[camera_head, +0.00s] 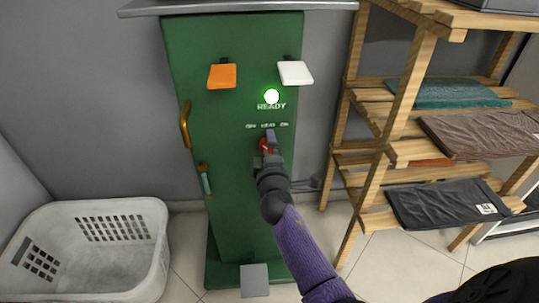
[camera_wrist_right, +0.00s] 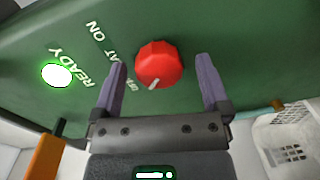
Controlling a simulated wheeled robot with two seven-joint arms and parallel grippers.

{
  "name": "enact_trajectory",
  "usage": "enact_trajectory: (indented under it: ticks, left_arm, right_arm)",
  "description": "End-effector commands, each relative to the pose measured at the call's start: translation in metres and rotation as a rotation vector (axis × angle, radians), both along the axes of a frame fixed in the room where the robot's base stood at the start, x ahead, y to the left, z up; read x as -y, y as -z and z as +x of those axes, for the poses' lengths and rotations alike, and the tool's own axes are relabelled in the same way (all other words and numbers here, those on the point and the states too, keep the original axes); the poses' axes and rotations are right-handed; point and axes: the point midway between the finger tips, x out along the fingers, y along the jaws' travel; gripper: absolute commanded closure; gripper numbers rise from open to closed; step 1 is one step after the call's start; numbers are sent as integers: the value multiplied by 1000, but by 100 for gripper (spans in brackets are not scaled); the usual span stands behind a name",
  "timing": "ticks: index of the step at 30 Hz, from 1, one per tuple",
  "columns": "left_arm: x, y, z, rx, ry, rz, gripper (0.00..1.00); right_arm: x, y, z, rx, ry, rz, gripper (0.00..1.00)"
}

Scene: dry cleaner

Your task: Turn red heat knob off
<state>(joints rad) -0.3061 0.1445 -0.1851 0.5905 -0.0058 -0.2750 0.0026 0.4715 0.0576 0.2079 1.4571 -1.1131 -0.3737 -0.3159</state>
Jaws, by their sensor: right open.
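The red heat knob (camera_wrist_right: 159,64) is on the front of the green cabinet (camera_head: 230,110). A white pointer mark shows on its edge nearest my gripper in the wrist view. White lettering runs beside it, partly hidden by a finger. The knob also shows in the head view (camera_head: 264,146), mostly covered by my gripper. My right gripper (camera_wrist_right: 161,61) is open, with one purple finger on each side of the knob and a gap on both sides. I cannot tell how far the fingertips are from the panel. My left gripper is not in view.
A lit READY lamp (camera_head: 271,96) sits above the knob. An orange pad (camera_head: 222,75) and a white pad (camera_head: 295,73) stick out higher up. A brass handle (camera_head: 185,125) is at the left edge. A white basket (camera_head: 90,245) and wooden shelves (camera_head: 400,100) flank the cabinet.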

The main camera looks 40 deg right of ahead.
Motion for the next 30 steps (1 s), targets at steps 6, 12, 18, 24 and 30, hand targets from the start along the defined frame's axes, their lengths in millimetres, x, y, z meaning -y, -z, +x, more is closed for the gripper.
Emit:
enact_trajectory:
  ticks: [6,12,18,24,30]
  left_arm:
    - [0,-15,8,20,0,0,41]
    - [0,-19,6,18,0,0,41]
    - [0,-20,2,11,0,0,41]
    - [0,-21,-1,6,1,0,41]
    - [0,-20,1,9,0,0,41]
  right_arm:
    - [-24,-6,-40,0,0,4,4]
    - [-45,-5,-73,-1,0,2,4]
    - [-49,-5,-81,-1,0,-1,4]
    - [-49,-5,-80,-1,0,-1,4]
    - [-49,-5,-80,-1,0,0,4]
